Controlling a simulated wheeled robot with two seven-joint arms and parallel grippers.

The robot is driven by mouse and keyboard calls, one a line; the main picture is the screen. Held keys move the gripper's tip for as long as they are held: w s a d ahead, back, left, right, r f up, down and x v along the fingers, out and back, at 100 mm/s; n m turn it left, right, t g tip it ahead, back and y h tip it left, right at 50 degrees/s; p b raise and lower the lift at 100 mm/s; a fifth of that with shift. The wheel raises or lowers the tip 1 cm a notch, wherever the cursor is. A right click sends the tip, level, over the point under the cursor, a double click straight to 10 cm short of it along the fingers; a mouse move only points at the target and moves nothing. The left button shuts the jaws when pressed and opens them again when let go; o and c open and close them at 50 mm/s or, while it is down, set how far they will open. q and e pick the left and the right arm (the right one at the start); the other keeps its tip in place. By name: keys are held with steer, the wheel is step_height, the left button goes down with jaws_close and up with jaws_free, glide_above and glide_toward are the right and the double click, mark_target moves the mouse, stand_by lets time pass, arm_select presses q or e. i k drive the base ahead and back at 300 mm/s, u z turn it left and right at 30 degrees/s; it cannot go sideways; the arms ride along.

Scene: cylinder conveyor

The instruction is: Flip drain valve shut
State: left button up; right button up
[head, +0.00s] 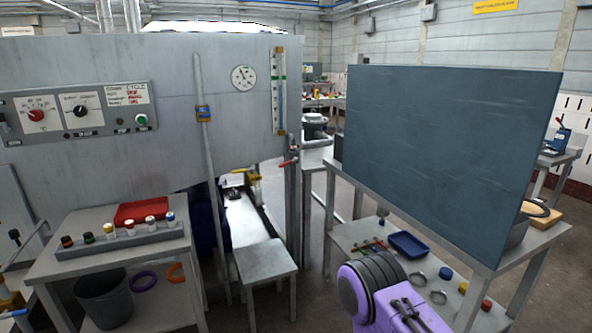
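Several valve-like fittings show in the head view, and I cannot tell for sure which is the drain valve. A red-handled fitting (288,162) sits on grey pipework right of the large grey panel. A yellow handle (248,176) shows low behind the panel's lower opening, partly hidden. A purple part of my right arm with dark rings rises from the bottom, right of centre, well apart from these fittings. No gripper fingers are clearly visible, and my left arm is not seen.
A grey side table (120,250) with a red tray (143,211) stands left. A small grey stool (265,262) stands before the panel opening. A large dark board (440,150) rises from a bench at right, beside my arm. Some floor is clear in the middle.

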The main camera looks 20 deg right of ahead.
mark_target(295, 159)
steer(key=z, duration=0.55)
steer(key=i, duration=0.55)
steer(key=z, duration=0.55)
steer(key=i, duration=1.35)
steer(key=u, duration=0.65)
steer(key=k, duration=0.5)
steer(key=u, duration=0.85)
steer(key=i, duration=0.55)
steer(key=z, duration=1.9)
